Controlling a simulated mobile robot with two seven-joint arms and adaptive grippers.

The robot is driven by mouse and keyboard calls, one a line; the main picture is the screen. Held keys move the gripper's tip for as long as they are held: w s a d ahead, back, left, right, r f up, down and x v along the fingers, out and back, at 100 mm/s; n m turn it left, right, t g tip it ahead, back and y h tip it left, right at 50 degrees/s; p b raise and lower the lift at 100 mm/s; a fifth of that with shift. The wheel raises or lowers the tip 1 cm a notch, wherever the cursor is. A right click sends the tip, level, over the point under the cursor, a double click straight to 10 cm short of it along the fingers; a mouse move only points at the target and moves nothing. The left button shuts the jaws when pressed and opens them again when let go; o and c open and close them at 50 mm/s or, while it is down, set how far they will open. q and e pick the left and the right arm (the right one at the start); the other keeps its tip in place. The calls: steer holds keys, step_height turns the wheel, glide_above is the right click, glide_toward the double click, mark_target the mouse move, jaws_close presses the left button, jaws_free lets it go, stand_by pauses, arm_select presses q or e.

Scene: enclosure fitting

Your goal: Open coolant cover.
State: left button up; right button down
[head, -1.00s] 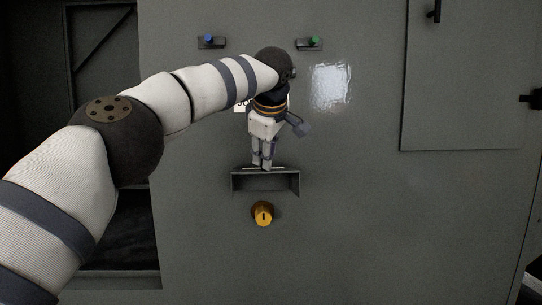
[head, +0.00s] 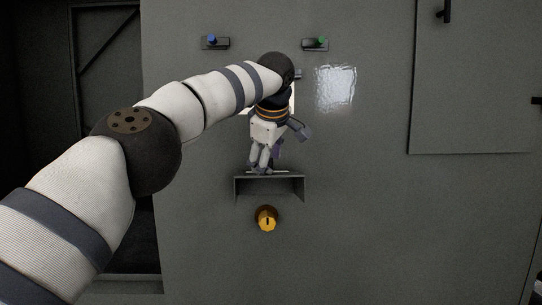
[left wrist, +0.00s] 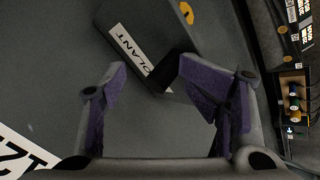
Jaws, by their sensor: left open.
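The coolant cover (head: 269,187) is a grey, box-like piece standing out from the grey enclosure wall, above a yellow knob (head: 267,219). In the left wrist view the grey cover (left wrist: 105,22) carries a white label (left wrist: 132,49), partly hidden, whose visible letters look like "LANT". My left gripper (head: 261,169) points down just above the cover's top edge. In the left wrist view its purple-padded fingers (left wrist: 150,67) are apart, with the cover's edge and a dark part between and beyond them. I cannot tell whether the fingertips touch the cover. My right gripper is not in view.
A blue button (head: 212,40) and a green button (head: 318,42) sit higher on the wall. A grey door panel (head: 470,90) with a dark handle is at the right. A dark opening is at the left. The wall right of the cover is clear.

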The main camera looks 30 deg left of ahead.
arm_select(q)
steer(key=shift+w+a, duration=0.15)
steer(key=shift+a, duration=0.05)
steer(key=shift+r, duration=0.2)
steer(key=v, duration=1.1)
steer(key=shift+s+d+r, duration=0.2)
steer(key=shift+d, duration=0.05)
